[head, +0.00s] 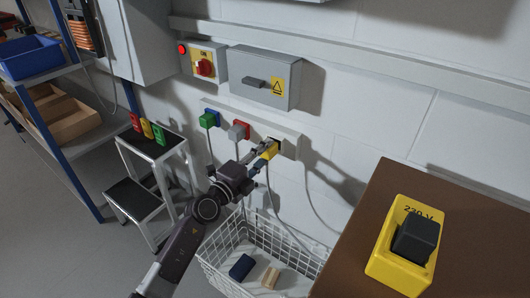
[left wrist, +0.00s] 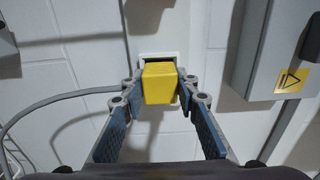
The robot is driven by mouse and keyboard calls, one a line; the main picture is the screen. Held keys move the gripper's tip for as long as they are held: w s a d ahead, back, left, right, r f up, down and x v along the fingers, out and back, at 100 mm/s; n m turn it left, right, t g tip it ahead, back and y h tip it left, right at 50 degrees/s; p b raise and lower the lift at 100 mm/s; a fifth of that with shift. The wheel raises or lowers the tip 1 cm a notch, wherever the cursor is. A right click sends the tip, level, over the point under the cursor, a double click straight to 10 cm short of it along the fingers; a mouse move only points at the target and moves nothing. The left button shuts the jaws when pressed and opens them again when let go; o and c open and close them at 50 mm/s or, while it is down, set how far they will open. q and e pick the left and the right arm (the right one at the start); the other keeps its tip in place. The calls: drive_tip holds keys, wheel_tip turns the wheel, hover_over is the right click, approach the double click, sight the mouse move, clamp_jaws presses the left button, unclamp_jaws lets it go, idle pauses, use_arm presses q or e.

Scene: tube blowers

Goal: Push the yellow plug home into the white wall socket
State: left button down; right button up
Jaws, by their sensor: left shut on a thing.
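The yellow plug (head: 269,153) is at the right end of the wall strip, between the fingers of my left gripper (head: 266,149). In the left wrist view the yellow plug (left wrist: 159,84) is a square block with my left gripper's fingertips (left wrist: 161,92) against its two sides. The white wall socket (left wrist: 158,55) is right behind it, with a dark opening showing above the plug. The plug hides most of the socket face, and I cannot tell how deep it sits. My right gripper is not in view.
A green plug (head: 207,120) and a red plug (head: 238,131) sit on the same strip to the left. A grey box (head: 265,77) is above. A white wire basket (head: 221,266) stands below, and a brown tabletop (head: 372,232) bears a yellow 230 V block (head: 392,268).

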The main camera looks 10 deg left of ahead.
use_arm(q)
drive_tip(key=shift+w+d, duration=0.25)
drive_tip(key=shift+w, duration=0.35)
idle(0.4)
drive_tip(key=c, duration=1.4)
unclamp_jaws()
drive_tip(key=shift+c, duration=0.2)
drive_tip(key=v, duration=1.2)
